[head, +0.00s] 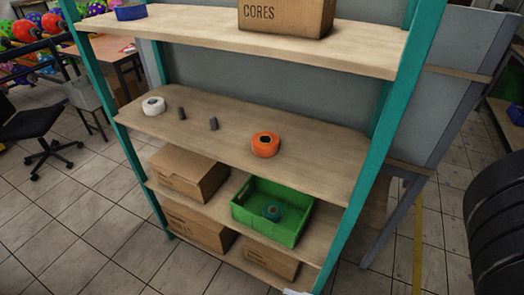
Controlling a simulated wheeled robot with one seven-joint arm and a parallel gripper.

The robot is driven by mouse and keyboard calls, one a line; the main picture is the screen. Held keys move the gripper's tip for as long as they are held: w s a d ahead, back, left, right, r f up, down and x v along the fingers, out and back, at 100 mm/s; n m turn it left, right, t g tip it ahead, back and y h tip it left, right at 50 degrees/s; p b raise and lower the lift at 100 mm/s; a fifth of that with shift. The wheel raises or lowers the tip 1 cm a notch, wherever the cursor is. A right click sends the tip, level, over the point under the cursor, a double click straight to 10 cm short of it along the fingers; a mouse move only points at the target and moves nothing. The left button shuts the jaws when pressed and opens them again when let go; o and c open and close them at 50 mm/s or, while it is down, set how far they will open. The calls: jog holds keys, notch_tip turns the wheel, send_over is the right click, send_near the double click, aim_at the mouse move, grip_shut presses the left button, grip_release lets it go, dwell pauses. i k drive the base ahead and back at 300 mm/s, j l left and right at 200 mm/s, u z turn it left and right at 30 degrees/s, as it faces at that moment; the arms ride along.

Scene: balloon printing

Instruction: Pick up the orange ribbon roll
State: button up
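The orange ribbon roll (265,145) lies flat on the middle shelf (318,165) of a teal-framed shelving unit, right of the shelf's centre. Its dark core hole shows from above, and nothing touches it. Only a small pale piece shows at the bottom edge of the head view, and I cannot tell what it is. My gripper is not in view.
A white roll (153,105) and two small dark pieces (213,123) stand left on the same shelf. The upper shelf (200,28) holds a box marked CORES (287,15). Below are cardboard boxes (187,172) and a green crate (272,232) holding a teal roll. A dark tyre-like object (498,225) stands right.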

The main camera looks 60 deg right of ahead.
aim_at(264, 144)
jog(key=j+z, duration=0.25)
jog(key=j, duration=0.15)
jog(key=i+j+z, duration=0.1)
jog(key=j+z, duration=0.15)
jog(key=j, duration=0.2)
jog(key=z, duration=1.25)
